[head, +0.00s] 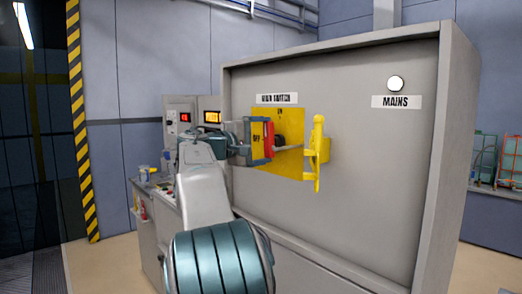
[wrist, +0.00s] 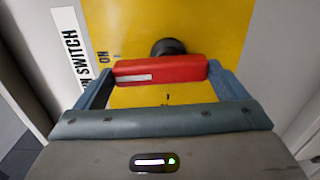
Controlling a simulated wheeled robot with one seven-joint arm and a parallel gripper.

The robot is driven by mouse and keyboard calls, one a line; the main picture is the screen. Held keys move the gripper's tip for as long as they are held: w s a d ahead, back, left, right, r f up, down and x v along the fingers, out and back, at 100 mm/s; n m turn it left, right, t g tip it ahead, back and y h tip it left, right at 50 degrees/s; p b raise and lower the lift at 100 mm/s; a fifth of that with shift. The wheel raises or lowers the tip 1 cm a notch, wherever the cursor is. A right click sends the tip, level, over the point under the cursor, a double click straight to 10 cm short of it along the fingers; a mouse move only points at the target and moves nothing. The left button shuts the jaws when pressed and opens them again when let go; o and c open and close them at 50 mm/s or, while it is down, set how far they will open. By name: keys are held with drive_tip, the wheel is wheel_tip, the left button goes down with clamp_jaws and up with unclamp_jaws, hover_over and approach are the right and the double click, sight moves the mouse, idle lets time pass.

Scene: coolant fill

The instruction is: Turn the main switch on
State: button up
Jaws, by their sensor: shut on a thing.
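The main switch has a yellow plate (head: 292,166) on a grey cabinet, under a "MAIN SWITCH" label (head: 277,98). "ON" is at the plate's top and "OFF" at its left. The red switch handle (head: 269,140) stands out in front of a black hub (head: 280,141). My gripper (wrist: 160,78) is shut on the red handle (wrist: 185,69), with one finger at each end of it in the wrist view. The hub (wrist: 168,47) shows just behind the handle. Which mark the handle is set to, I cannot tell.
A yellow bracket with an upright yellow bar (head: 317,150) sticks out right of the plate, with a thin rod between it and the switch. A pale round lamp (head: 396,83) sits above the "MAINS" label (head: 396,102). A control desk (head: 150,215) stands at the left.

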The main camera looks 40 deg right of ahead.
drive_tip(key=shift+m+b, duration=0.3)
drive_tip(key=shift+m, duration=0.2)
drive_tip(key=o, duration=0.7)
drive_tip(key=shift+c, duration=0.2)
drive_tip(key=s+a+b, duration=0.1)
drive_tip(key=a, duration=1.2)
drive_tip(key=shift+a+b, duration=0.3)
drive_tip(key=shift+a, duration=0.1)
